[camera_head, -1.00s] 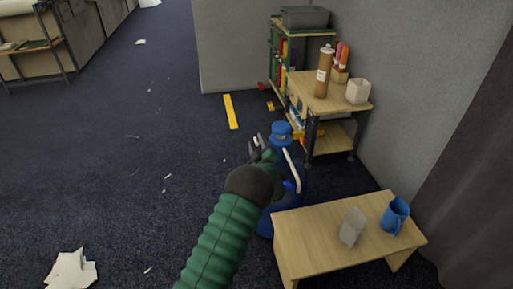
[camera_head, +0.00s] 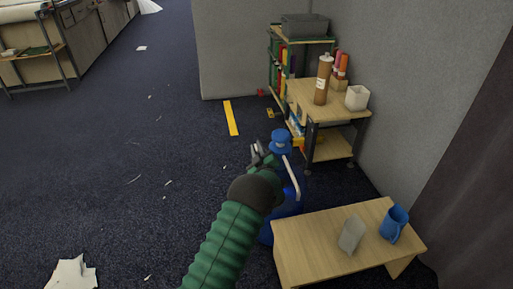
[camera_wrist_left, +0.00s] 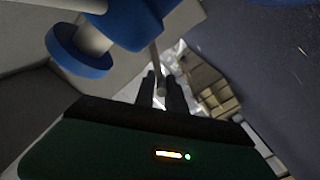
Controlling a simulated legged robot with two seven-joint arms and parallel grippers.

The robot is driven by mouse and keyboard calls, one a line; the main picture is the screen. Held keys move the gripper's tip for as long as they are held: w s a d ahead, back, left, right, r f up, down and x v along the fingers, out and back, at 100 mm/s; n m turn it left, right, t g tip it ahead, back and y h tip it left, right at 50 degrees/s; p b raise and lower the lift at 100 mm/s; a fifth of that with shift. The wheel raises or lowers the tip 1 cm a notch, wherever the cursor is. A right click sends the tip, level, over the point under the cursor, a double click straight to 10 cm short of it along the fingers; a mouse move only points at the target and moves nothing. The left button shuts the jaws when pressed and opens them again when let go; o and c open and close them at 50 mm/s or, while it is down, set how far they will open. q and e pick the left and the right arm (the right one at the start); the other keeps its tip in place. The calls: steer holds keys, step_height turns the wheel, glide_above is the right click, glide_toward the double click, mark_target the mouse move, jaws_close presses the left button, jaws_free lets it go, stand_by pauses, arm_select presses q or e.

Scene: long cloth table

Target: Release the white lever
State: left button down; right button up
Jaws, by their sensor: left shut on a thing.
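A blue sprayer-like container (camera_head: 288,203) with a blue knob-like top (camera_head: 281,142) stands on the floor left of the low bench. A white curved bar (camera_head: 291,174) runs along its near side. My left gripper (camera_head: 262,153) is beside the blue top, partly hidden by my own wrist. In the left wrist view, blue parts (camera_wrist_left: 130,22) of the container fill the upper left. A thin pale rod, which looks like the white lever (camera_wrist_left: 157,65), runs down from them between the dark fingers (camera_wrist_left: 160,92), which are shut on it. My right gripper is not in view.
A low wooden bench (camera_head: 300,238) with a blue mug (camera_head: 394,223) and a grey block (camera_head: 352,233) stands close at the right. A wooden cart (camera_head: 326,102) with a brown bottle (camera_head: 323,80) stands behind. Floor at left is mostly clear, with paper scraps (camera_head: 72,272).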

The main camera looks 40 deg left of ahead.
arm_select(q)
steer(key=shift+w+d+r+m+p, duration=0.1)
steer(key=shift+d+r+m+p, duration=0.15)
steer(key=shift+m, duration=0.25)
steer(key=shift+a, duration=0.1)
steer(key=shift+f, duration=0.15)
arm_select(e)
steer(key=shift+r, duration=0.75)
arm_select(q)
steer(key=c, duration=1.4)
jaws_free()
